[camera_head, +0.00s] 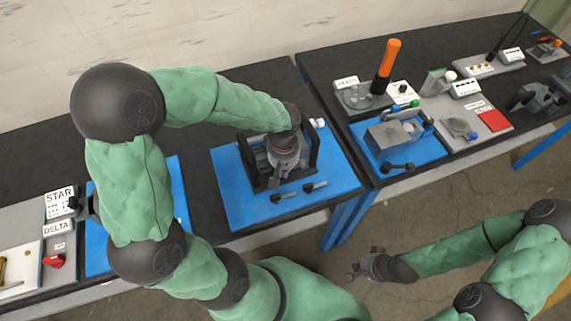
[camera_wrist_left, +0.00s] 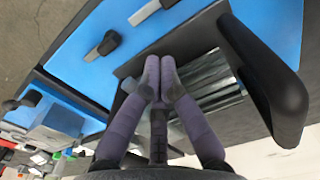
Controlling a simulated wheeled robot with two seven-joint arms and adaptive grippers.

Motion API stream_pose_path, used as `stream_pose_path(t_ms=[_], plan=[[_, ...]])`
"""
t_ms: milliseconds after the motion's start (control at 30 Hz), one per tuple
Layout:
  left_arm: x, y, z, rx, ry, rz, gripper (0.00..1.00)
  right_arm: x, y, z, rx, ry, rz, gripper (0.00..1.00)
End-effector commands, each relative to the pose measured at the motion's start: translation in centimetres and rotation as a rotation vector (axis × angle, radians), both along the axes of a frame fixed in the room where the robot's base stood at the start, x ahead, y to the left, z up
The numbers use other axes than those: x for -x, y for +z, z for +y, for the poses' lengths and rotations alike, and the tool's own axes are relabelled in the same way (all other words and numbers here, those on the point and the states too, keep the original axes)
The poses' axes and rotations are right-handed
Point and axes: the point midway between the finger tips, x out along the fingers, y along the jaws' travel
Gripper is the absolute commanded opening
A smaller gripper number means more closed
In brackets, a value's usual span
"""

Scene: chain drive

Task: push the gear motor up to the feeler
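My left gripper (camera_head: 276,180) reaches down into a black frame-like fixture (camera_head: 250,165) on a blue mat. In the left wrist view, its two fingers (camera_wrist_left: 160,75) are together at the tips, with nothing visible between them. A grey ribbed metal body (camera_wrist_left: 215,85) lies just beside and below the fingertips, between the fixture's dark walls; it may be the gear motor, but I cannot tell whether the fingers touch it. I cannot make out the feeler. My right gripper (camera_head: 363,267) hangs over the floor, away from the tables; its finger opening is unclear.
Two small dark-handled pieces (camera_head: 283,198) (camera_head: 316,186) lie on the blue mat (camera_head: 245,213) in front of the fixture. A small white part (camera_head: 318,123) is behind its right side. Another table at right holds a grey block (camera_head: 388,137) and an orange-handled tool (camera_head: 387,62).

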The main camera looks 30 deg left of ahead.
Motion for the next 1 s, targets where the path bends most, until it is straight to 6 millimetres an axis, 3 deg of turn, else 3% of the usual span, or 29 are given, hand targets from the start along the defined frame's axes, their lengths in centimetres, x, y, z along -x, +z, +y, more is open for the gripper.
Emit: stream_pose_path(t_ms=[400, 700, 1000], plan=[[0.0, -8.0, 0.0, 0.001, -0.001, 0.003, 0.00, 0.0, -2.1, 0.0, 0.000, 0.000, 0.000, 0.00], [-2.7, -7.4, 2.4, 0.001, 0.000, 0.000, 0.00, 0.0, -1.7, 0.0, 0.000, 0.000, -0.001, 0.00], [-3.0, -7.4, 2.7, 0.001, -0.001, 0.000, 0.00, 0.0, -1.7, 0.0, 0.000, 0.000, -0.001, 0.00]])
